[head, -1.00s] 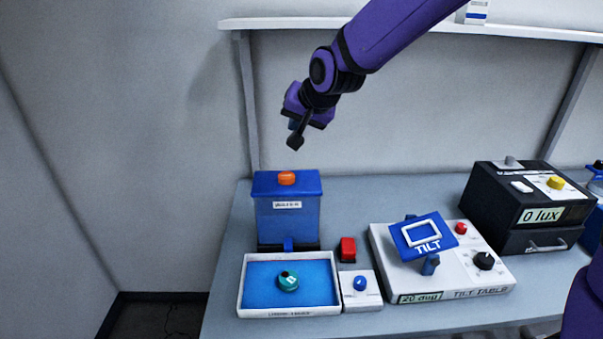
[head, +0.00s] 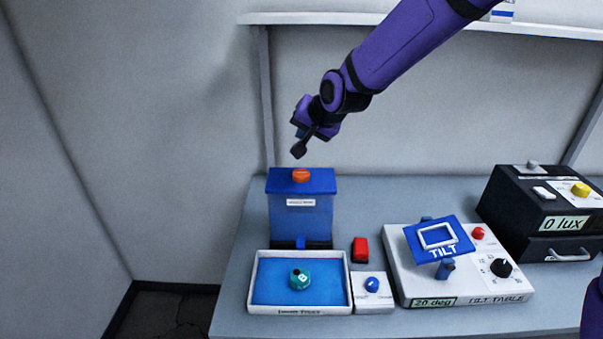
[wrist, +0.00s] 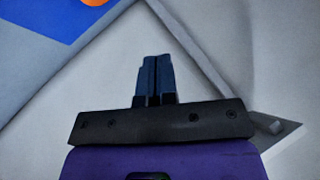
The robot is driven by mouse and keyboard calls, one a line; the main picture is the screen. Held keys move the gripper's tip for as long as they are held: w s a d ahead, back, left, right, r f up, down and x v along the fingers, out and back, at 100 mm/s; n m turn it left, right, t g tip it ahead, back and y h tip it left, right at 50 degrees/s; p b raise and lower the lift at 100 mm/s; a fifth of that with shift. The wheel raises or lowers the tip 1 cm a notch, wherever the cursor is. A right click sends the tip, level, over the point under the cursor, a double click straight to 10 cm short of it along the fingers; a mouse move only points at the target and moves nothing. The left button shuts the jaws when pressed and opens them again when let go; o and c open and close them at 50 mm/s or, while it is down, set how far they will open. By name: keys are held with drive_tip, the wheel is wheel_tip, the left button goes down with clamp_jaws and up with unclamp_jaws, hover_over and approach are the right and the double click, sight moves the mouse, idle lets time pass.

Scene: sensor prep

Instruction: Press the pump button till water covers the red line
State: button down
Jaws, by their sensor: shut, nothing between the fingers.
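A blue tank (head: 300,216) with a white label stands on the bench, with an orange round button (head: 300,176) on its lid. The orange button also shows at the top edge of the wrist view (wrist: 95,2). In front is a white-rimmed tray (head: 346,281) with a blue inside, holding a teal round float-like piece (head: 300,278). A small white box with a blue button (head: 372,284) stands right of the tray. I cannot make out a red line. My gripper (head: 299,152) is shut and empty, above the orange button and apart from it; its fingers (wrist: 155,78) are together.
A red block (head: 360,249) sits behind the white box. To the right are a tilt table (head: 420,288) reading 20 deg and a black lux box (head: 520,215) reading 0 lux. A shelf (head: 300,18) runs along the wall above. The bench is clear left of the tank.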

sight(303, 173)
drive_tip(key=shift+f, duration=3.65)
drive_tip(key=shift+f, duration=0.1)
drive_tip(key=shift+f, duration=0.3)
drive_tip(key=shift+f, duration=0.7)
idle(0.4)
drive_tip(key=shift+r, duration=1.15)
drive_tip(key=shift+r, duration=2.5)
